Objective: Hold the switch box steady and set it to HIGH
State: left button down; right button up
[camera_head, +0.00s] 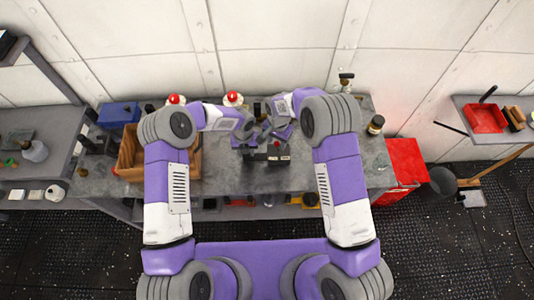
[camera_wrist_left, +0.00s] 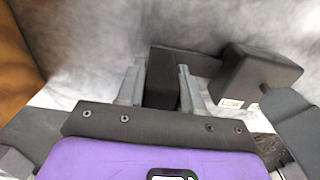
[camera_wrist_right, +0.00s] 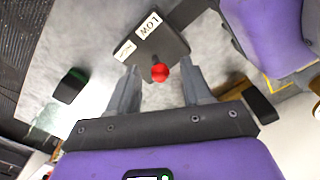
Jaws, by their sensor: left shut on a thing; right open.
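The dark switch box (camera_head: 278,160) sits on the grey bench in front of me, its red knob on top. In the right wrist view the box (camera_wrist_right: 168,38) shows a LOW label (camera_wrist_right: 150,25) and a second label (camera_wrist_right: 125,50), too blurred to read. My left gripper (camera_wrist_left: 161,75) is shut on a dark upright block that appears joined to the box (camera_wrist_left: 250,75) by a dark strip. My right gripper (camera_wrist_right: 160,72) is open, its fingers on either side of the red knob (camera_wrist_right: 160,73), apart from it. I cannot tell the lever's exact setting.
A wooden bin (camera_head: 131,158) and a blue box (camera_head: 119,114) stand on the bench at left. A jar (camera_head: 376,124) stands at right. A small dark item (camera_wrist_right: 70,86) lies near the box. A red cabinet (camera_head: 405,160) is beside the bench's right end.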

aim_at(279, 148)
jog(key=shift+f, duration=0.95)
jog(key=shift+c, duration=0.4)
grip_shut()
jog(key=shift+d+y, duration=0.5)
jog(key=shift+y, duration=0.4)
jog(key=shift+d+y, duration=0.5)
jog(key=shift+y, duration=0.4)
jog(key=shift+d+f+y, duration=0.2)
jog(key=shift+d+y, duration=0.25)
jog(key=shift+y, duration=0.75)
jog(key=shift+c, duration=1.8)
grip_release()
jog(key=o, duration=0.5)
